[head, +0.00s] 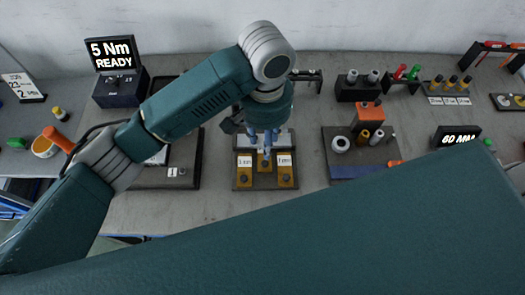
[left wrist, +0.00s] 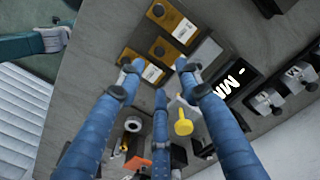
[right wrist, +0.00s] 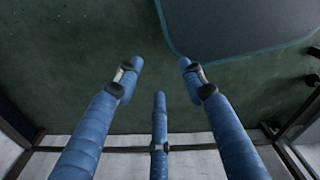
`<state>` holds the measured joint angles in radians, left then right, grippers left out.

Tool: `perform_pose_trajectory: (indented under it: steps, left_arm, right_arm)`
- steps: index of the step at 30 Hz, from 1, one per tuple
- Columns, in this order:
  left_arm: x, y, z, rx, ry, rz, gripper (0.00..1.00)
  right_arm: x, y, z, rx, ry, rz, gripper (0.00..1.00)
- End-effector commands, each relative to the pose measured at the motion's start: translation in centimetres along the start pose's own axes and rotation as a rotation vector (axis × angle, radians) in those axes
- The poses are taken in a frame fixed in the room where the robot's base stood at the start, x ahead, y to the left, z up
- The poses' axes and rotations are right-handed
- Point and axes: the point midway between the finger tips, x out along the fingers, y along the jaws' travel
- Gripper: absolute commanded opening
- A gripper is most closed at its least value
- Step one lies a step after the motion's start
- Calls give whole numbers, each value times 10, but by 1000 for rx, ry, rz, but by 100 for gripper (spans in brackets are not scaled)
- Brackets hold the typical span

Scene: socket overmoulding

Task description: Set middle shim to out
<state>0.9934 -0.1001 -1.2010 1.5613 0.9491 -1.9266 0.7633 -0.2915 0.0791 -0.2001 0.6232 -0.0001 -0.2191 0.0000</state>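A dark shim tray (head: 242,183) stands on the bench with brass-coloured shim pieces, each with a dark round knob. The middle shim (head: 264,162) sits slightly farther back than the left one (head: 244,177) and the right one (head: 286,178), which bear white labels. My left gripper (head: 262,146) points down above the back of the tray, partly hiding it. In the left wrist view its three blue fingers (left wrist: 158,68) are spread, empty, with the shims (left wrist: 157,48) beyond the tips. My right gripper (right wrist: 160,65) is open and empty over the dark floor; the head view does not show it.
A "5 Nm READY" display (head: 112,54) stands at the left back. A fixture board (head: 349,170) with rings and an orange-topped block is right of the tray, a dark display (head: 456,136) farther right. A large teal arm link of mine hides the bench front.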

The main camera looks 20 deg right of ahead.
Motion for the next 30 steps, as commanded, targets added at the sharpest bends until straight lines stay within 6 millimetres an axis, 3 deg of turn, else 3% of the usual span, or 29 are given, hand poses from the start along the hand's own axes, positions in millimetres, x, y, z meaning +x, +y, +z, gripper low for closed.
perform_pose_trajectory:
  steps: [7,18,30]
  left_arm:
    - [36,-1,1,-1,-6,-3,35]
    - [96,-1,1,0,-2,-3,35]
    - [105,-1,0,2,1,-2,35]
  right_arm:
    - [-10,-5,16,-1,-23,-6,40]
    - [-20,-4,10,0,-16,-5,40]
    - [-20,0,5,0,-9,0,40]
